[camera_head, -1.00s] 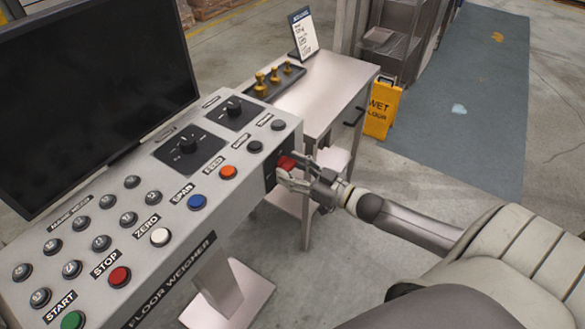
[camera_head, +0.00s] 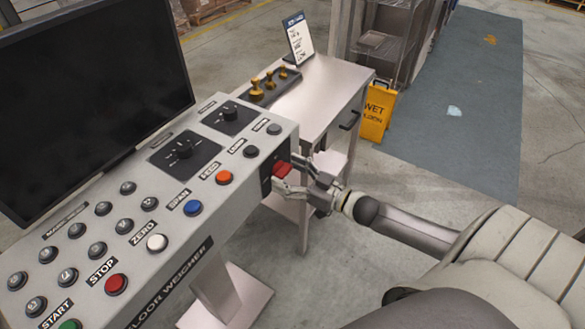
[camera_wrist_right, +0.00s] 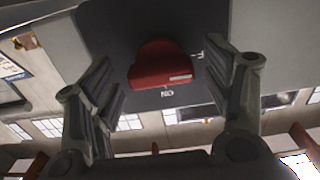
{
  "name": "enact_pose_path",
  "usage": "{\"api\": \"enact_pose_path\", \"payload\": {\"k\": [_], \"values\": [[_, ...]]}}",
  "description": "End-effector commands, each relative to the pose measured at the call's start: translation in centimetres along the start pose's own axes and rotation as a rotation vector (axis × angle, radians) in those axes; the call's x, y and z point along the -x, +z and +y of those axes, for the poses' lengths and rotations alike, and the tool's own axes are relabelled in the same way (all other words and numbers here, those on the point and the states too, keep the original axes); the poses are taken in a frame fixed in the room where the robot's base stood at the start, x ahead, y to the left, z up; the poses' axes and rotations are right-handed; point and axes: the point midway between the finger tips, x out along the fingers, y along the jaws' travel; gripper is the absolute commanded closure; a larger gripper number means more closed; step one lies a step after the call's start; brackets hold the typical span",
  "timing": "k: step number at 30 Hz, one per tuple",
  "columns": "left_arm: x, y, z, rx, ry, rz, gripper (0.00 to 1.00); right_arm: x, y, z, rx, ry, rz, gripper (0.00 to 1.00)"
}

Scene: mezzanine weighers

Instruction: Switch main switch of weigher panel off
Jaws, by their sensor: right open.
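The weigher panel (camera_head: 215,208) is a grey sloped console with labelled buttons and two black dials. Its main switch (camera_head: 282,169) is a red handle on a dark plate on the panel's right end face. In the right wrist view the red switch (camera_wrist_right: 162,66) sits on the dark plate, with markings beside and below it; the lower one appears to read "ON". My right gripper (camera_head: 293,177) is open at the switch, its fingers on either side of it. In the wrist view the fingers (camera_wrist_right: 165,88) stand apart from the red handle. My left gripper is out of view.
A black monitor (camera_head: 90,95) stands behind the buttons. A metal side table (camera_head: 318,95) with brass weights (camera_head: 257,88) and a sign (camera_head: 299,38) stands beyond the panel. A yellow wet-floor sign (camera_head: 378,110) stands behind it. Open floor lies to the right.

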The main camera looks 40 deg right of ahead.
Motion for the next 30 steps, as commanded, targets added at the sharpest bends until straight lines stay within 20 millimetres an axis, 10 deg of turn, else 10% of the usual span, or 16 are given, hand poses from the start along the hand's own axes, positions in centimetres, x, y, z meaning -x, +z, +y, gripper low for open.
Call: {"api": "enact_pose_path", "payload": {"k": [30], "values": [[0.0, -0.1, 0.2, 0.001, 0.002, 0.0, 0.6, 11.9, 0.0, 0.0, 0.001, 0.0, 0.0, 0.27]]}}
